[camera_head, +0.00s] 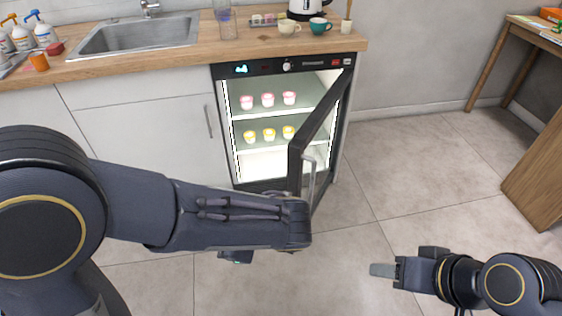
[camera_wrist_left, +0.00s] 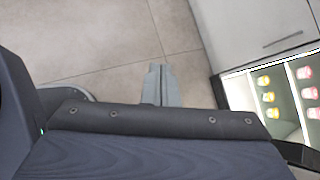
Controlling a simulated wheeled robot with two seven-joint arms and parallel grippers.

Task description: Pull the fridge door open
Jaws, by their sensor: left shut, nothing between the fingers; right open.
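The fridge (camera_head: 276,66) stands under the wooden counter with a lit interior. Its dark-framed door (camera_head: 325,120) is swung partly open, hinged on the right, with a vertical metal handle (camera_head: 309,172). My left arm crosses in front of the fridge, its end by the lower part of the door; its fingers are hidden in the head view. In the left wrist view my left gripper (camera_wrist_left: 162,84) is shut and empty, over the floor, with the lit shelves off to its right. My right gripper (camera_head: 384,270) is open and empty over the floor, right of the door.
Pink-topped cups (camera_head: 268,100) and yellow-topped cups (camera_head: 269,134) stand on the fridge shelves. A white cabinet (camera_head: 150,135) adjoins at left. A wooden table (camera_head: 490,60) stands at right. The tiled floor (camera_head: 420,165) right of the door is clear.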

